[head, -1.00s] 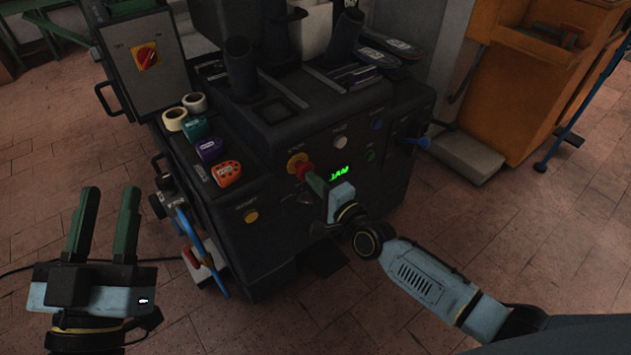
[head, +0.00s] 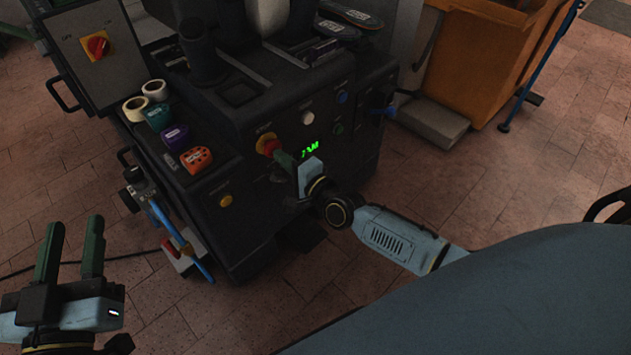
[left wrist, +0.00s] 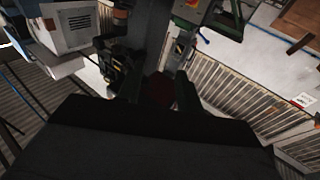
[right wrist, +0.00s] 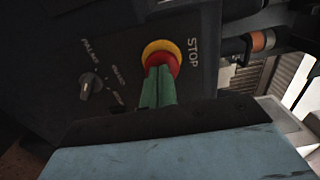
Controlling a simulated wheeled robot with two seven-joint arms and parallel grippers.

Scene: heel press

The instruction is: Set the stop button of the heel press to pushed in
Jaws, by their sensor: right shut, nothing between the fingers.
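The heel press (head: 255,121) is a dark machine in the middle of the head view. Its stop button (head: 267,144) is red on a yellow ring, on the front panel. In the right wrist view the stop button (right wrist: 163,60) sits beside the word STOP. My right gripper (head: 283,157) is shut and empty, its green fingertips (right wrist: 158,84) at the red cap, seemingly touching it. I cannot tell how deep the button is. My left gripper (head: 70,247) is open and empty at the lower left, away from the press.
A green display (head: 309,150) is lit right of the button. A selector knob (right wrist: 91,85) is near the button. A yellow button (head: 225,200) is lower left. Tape rolls (head: 145,98) and coloured blocks (head: 196,159) sit on the side shelf.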

